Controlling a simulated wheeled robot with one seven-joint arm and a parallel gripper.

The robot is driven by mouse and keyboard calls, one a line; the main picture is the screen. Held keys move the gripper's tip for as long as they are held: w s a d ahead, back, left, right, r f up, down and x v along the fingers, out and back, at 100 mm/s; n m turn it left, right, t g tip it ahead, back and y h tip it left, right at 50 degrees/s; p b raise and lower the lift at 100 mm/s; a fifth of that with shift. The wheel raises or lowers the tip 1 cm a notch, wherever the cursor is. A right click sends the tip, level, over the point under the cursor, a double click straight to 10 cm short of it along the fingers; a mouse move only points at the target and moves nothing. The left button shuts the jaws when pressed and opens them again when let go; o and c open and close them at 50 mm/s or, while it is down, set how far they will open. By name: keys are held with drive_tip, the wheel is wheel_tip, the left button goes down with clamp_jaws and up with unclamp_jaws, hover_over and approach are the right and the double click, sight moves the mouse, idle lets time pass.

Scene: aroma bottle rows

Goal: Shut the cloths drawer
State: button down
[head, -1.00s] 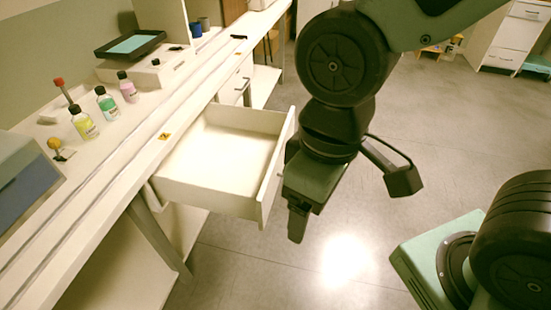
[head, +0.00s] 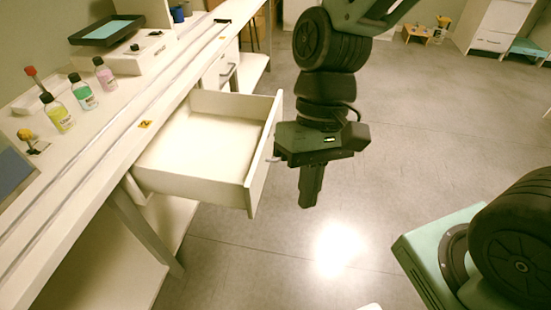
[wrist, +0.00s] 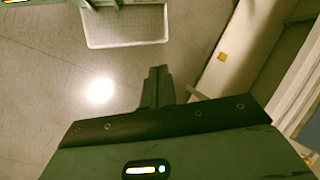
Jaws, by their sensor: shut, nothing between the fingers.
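The drawer (head: 205,140) stands pulled out from under the white bench, and its inside looks empty. Its front panel (head: 264,160) faces right, with a handle (head: 274,159) partly hidden behind my gripper. My gripper (head: 309,203) hangs pointing down just outside the front panel, to its right. Its fingers are together with nothing between them. They also show shut in the wrist view (wrist: 158,72). In that view a pale panel with a yellow mark (wrist: 222,57) lies to their right; I cannot tell for sure whether it is the drawer front.
The bench (head: 112,145) holds several small bottles (head: 82,92), a dark tray (head: 107,30) and a red-topped item (head: 33,75). A shut drawer with a handle (head: 228,74) is farther along. The grey floor (head: 420,130) right of the drawer is open. A pale tray-like shape (wrist: 125,25) shows in the wrist view.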

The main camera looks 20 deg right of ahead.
drive_tip(key=w+f+m+g+y+b, duration=0.2)
drive_tip(key=w+f+m+y+b, duration=0.2)
drive_tip(key=w+f+m+y, duration=0.35)
drive_tip(key=m+t+y+b, duration=0.6)
drive_tip(key=m+t+b, duration=0.2)
drive_tip(key=m+t, duration=0.9)
approach(266, 153)
drive_tip(key=shift+m+g, duration=0.75)
drive_tip(key=shift+g, duration=0.15)
drive_tip(key=x, duration=0.4)
drive_tip(key=w+b+x, duration=0.1)
drive_tip(key=x, duration=0.1)
drive_tip(key=shift+w+r, duration=0.15)
drive_tip(key=shift+w, duration=0.1)
drive_tip(key=shift+a, duration=0.1)
